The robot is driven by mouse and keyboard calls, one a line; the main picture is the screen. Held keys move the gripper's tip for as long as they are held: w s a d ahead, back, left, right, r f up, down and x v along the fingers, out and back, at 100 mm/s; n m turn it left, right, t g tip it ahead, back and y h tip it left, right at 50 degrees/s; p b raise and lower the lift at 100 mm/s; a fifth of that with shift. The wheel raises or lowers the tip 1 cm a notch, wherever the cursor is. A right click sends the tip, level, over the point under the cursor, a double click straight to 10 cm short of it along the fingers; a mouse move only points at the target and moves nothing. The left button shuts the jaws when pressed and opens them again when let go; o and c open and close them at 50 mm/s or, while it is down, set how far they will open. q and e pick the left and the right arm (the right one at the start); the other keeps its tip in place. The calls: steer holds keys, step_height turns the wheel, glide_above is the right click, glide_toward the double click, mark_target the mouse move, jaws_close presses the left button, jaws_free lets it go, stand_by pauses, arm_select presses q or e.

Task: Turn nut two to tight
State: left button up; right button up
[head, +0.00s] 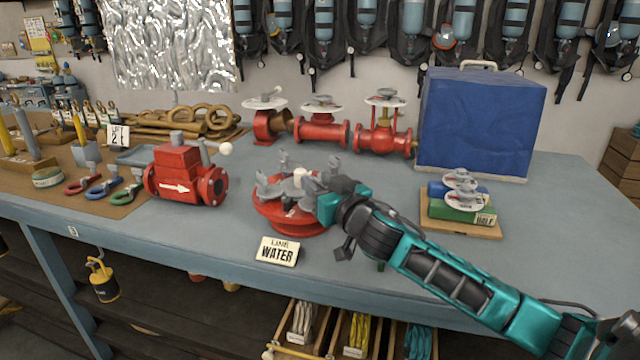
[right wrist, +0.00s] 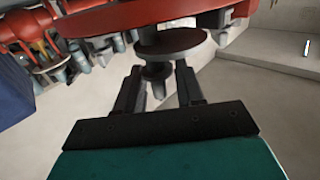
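A round red flanged fitting (head: 290,218) sits on the bench behind a card reading WATER (head: 277,251). Several grey nuts with wings (head: 264,188) stand around its top, with a white piece in the middle. I cannot tell which is nut two. My right gripper (head: 318,192) is at the fitting's right side and hides part of it. My left gripper is not in view.
A red valve block (head: 178,175) with a white arrow stands left. Red valves (head: 322,132) line the back. A blue covered box (head: 480,122) and a wooden board (head: 487,230) with green and blue blocks are at right.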

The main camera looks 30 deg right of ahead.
steer(key=c, duration=0.6)
jaws_close()
